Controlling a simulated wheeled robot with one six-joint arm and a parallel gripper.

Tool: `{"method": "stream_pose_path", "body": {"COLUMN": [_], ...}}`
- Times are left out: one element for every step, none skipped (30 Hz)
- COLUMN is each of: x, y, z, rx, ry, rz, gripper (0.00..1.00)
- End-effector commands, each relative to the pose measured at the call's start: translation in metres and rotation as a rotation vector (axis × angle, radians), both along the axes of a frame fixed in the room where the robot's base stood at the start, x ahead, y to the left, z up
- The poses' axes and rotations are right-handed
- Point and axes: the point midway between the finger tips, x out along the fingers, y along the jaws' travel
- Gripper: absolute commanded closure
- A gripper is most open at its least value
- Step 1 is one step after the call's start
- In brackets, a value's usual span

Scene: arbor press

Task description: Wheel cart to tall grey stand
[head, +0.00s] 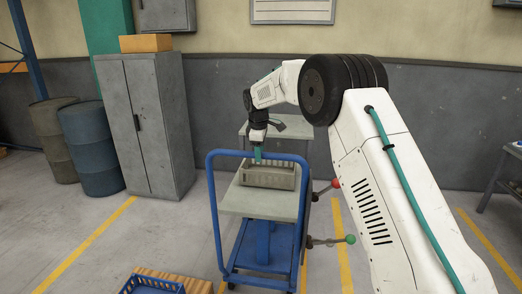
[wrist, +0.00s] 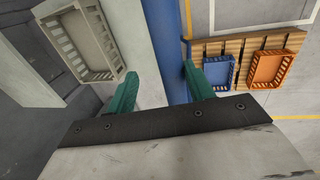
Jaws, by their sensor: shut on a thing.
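A blue cart (head: 264,243) with a light grey top stands on the floor in the head view. A beige slatted crate (head: 267,176) sits on its top; it also shows in the wrist view (wrist: 84,42). My gripper (head: 258,154) has its green fingers at the top bar of the cart's blue handle (head: 213,205). In the wrist view the blue handle bar (wrist: 172,45) runs between the fingers, and the gripper is shut on it. A grey stand (head: 294,128) with a flat top is directly behind the cart, partly hidden by the crate and my arm.
Levers with a red knob (head: 335,183) and a green knob (head: 350,239) stick out right of the cart. A pallet (wrist: 241,45) holds a blue crate (wrist: 219,73) and an orange crate (wrist: 270,68).

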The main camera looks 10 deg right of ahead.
Motion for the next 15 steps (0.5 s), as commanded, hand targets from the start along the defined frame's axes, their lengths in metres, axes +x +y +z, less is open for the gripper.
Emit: {"method": "stream_pose_path", "body": {"x": [0.001, 0.001, 0.001, 0.001, 0.001, 0.001, 0.001, 0.001, 0.001, 0.001, 0.001, 0.001, 0.000, 0.000, -0.001], "y": [0.000, 0.000, 0.000, 0.000, 0.000, 0.000, 0.000, -0.001, -0.001, -0.001, -0.001, -0.001, -0.001, -0.001, -0.001], "z": [0.001, 0.001, 0.001, 0.001, 0.001, 0.001, 0.001, 0.001, 0.001, 0.001, 0.001, 0.002, 0.004, 0.007, 0.011], "rx": [0.000, 0.001, 0.001, 0.001, 0.001, 0.001, 0.001, 0.001, 0.001, 0.001, 0.001, 0.001, 0.001, 0.001, 0.001], "ry": [-0.005, -0.004, -0.004, -0.004, -0.004, -0.004, -0.004, -0.004, -0.004, -0.004, -0.004, -0.004, -0.005, -0.005, -0.006], "rz": [-0.001, -0.001, -0.001, -0.001, -0.001, -0.001, -0.001, -0.001, -0.002, -0.002, -0.002, -0.002, -0.001, -0.001, -0.001], "gripper": [0.53, 0.53, 0.53, 0.53, 0.53, 0.53, 0.53, 0.53, 0.53, 0.53, 0.53, 0.53, 0.53, 0.53, 0.53]}}
